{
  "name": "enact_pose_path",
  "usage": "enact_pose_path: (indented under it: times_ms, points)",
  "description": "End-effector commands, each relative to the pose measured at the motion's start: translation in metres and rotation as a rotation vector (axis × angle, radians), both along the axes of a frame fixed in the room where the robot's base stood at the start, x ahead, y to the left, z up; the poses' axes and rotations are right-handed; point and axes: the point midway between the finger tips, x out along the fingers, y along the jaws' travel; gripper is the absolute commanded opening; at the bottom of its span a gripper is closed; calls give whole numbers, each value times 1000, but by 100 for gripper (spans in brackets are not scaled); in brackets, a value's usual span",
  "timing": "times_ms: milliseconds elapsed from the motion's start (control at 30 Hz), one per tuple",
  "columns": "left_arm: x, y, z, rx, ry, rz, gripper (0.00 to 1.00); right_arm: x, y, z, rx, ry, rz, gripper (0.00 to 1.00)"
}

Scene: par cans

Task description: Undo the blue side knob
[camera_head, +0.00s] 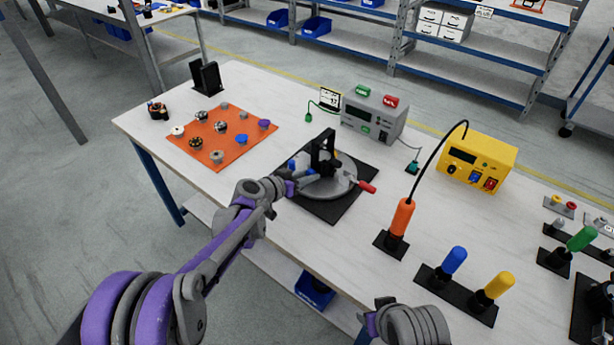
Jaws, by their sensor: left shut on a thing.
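A round grey turntable fixture (340,187) with a black upright bracket (322,150) sits on a black mat (325,210) in the middle of the white table. A red handle (368,187) sticks out at its right. My left gripper (300,180) reaches in from the lower left and is shut at the fixture's left side. Blue shows at its fingertips, at the blue side knob (310,172); the fingers partly hide it. Part of my right arm shows at the bottom edge, but its fingers are not seen.
An orange mat (205,154) with several small parts lies to the left. A grey box (374,117) and a yellow box (477,163) stand behind. An orange-handled tool (402,217) and blue (455,260) and yellow (499,285) handles stand to the right.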

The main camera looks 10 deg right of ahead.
Motion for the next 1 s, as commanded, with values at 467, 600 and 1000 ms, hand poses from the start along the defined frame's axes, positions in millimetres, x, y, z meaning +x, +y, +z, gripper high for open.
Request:
enact_pose_path:
  times_ms: [467, 600, 1000]
  points:
    - [1, 1, 0, -57, 55, 2, 0, 0, 0, -1, 0, 0, 0, 50]
    - [1, 1, 0, -56, 55, 2, 0, 0, 0, -1, 0, 0, 0, 50]
    - [1, 1, 0, -54, 54, 1, 69, 0, 0, -1, 0, 0, 0, 50]
